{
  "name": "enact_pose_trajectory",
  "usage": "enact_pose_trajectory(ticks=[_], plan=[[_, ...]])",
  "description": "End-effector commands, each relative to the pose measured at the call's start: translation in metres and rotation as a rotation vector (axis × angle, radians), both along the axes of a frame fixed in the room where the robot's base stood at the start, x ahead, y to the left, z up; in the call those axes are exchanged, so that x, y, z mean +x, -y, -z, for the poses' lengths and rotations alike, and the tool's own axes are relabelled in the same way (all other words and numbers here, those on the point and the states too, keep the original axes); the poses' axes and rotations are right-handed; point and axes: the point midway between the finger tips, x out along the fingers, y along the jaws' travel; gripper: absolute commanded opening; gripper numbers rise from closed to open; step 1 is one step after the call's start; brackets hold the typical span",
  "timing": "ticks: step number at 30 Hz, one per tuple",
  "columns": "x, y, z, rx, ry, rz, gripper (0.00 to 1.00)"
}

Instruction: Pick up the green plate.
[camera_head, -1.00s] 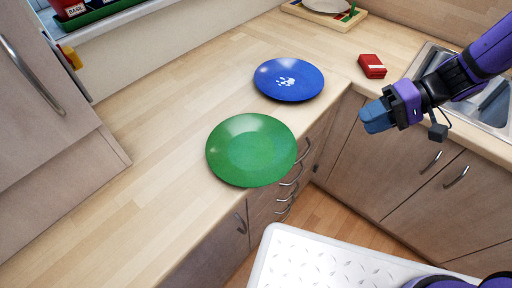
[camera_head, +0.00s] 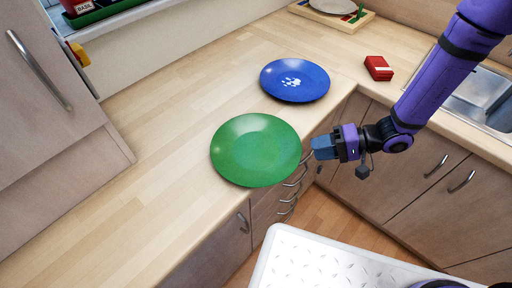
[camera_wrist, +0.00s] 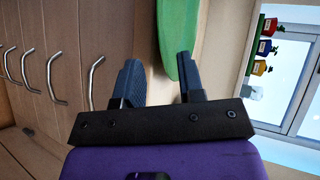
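The green plate (camera_head: 256,150) lies on the wooden counter, its right edge at the counter's front edge. My gripper (camera_head: 318,148) is just right of the plate in the head view, pointing left toward its rim. In the wrist view my gripper (camera_wrist: 160,75) has its two blue-grey fingers apart with nothing held between them. The green plate (camera_wrist: 180,40) shows there edge-on ahead, nearer the right finger. Whether the rim lies level with the gap between the fingers is hard to tell.
A blue plate (camera_head: 295,80) with a white paw print lies behind the green one. A red box (camera_head: 378,68) sits near the sink (camera_head: 480,92). Drawer handles (camera_wrist: 54,80) line the front below the counter. The counter left of the plate is clear.

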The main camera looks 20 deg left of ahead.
Motion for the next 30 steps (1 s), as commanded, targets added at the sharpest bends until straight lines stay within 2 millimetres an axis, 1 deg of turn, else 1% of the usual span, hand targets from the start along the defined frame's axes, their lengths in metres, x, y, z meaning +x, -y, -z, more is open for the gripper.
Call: enact_pose_trajectory(ticks=[5,12,15,18,24,25,26,27,29,30], plan=[[-0.003,-0.009,0.004,0.0,-0.001,-0.002,0.36],[-0.013,-0.039,0.014,0.0,-0.001,-0.004,0.36],[-0.015,-0.048,0.018,-0.001,-0.002,-0.002,0.36],[-0.016,-0.052,0.02,0.0,-0.001,-0.001,0.36],[-0.016,-0.052,0.02,0.0,0.0,0.0,0.36],[-0.016,-0.052,0.02,0.0,0.0,0.0,0.33],[-0.016,-0.052,0.02,0.0,0.0,0.0,0.27],[-0.016,-0.052,0.02,0.0,-0.001,0.0,0.17],[-0.016,-0.052,0.02,0.0,-0.001,0.0,0.04],[-0.016,-0.052,0.02,0.0,-0.001,0.0,0.0]])
